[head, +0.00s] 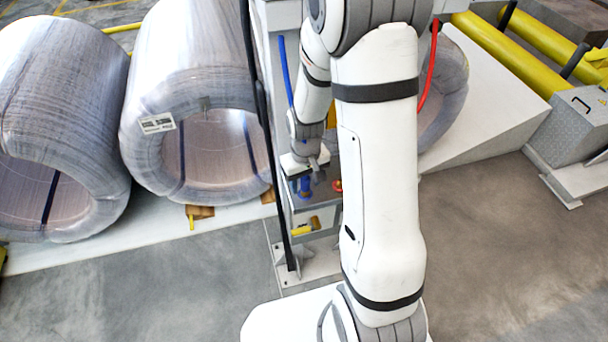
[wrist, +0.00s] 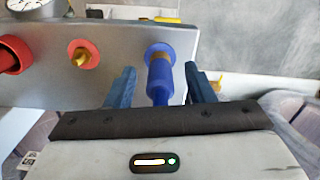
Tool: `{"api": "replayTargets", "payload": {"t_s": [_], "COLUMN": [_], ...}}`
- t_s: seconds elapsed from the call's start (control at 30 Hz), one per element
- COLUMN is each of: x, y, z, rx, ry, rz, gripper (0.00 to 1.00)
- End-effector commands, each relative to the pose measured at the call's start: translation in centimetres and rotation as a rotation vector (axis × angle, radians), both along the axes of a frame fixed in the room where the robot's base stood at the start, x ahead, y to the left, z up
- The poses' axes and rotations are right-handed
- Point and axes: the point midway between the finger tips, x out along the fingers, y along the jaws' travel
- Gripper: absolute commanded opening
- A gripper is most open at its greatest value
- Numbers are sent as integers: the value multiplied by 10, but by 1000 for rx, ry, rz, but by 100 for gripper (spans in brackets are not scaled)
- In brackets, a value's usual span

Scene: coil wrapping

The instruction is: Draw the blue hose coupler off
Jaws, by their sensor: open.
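The blue hose coupler (wrist: 160,80) sits on a blue round port on the grey panel in the wrist view, with a brass-coloured band between them. My gripper (wrist: 160,84) is open, with one blue finger on each side of the coupler. Gaps show between the fingers and the coupler. In the head view the blue coupler (head: 305,186) is small, just below my gripper (head: 305,172) at the grey box. The finger tips are hard to make out there.
On the same panel are a red port with a brass fitting (wrist: 82,55), a larger red coupler (wrist: 12,55) and a gauge (wrist: 27,6). Large wrapped coils (head: 190,110) stand to the left. Blue (head: 285,70) and red (head: 430,68) hoses hang nearby.

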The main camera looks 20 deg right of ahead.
Motion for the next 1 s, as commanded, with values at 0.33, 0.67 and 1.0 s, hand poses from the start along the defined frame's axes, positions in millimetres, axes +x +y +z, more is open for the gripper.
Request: {"api": "replayTargets", "payload": {"t_s": [0.33, 0.67, 1.0], "x": [0, 0, 0], "y": [0, 1, 1], "z": [0, 0, 0], "rx": [0, 0, 0], "ry": [0, 0, 0], "rz": [1, 1, 2], "gripper": [37, 10, 7]}}
